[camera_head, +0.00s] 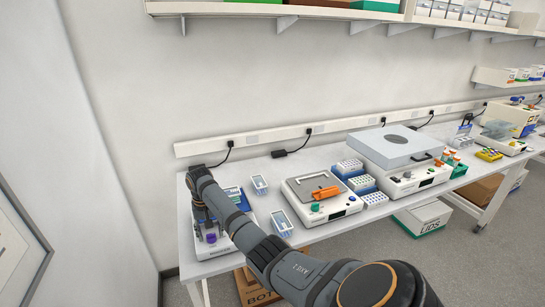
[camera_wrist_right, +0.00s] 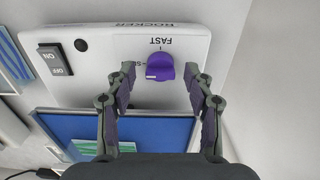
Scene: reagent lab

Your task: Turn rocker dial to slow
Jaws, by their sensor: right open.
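The rocker (camera_head: 220,246) stands at the left end of the bench, with its purple dial (camera_head: 211,238) on the front. In the right wrist view the picture is upside down; the purple dial (camera_wrist_right: 162,68) sits on the white panel by the word FAST. My right gripper (camera_wrist_right: 160,82) is open, with one fingertip on each side of the dial and gaps showing. It reaches down over the rocker in the head view (camera_head: 206,222).
A wall is at left.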

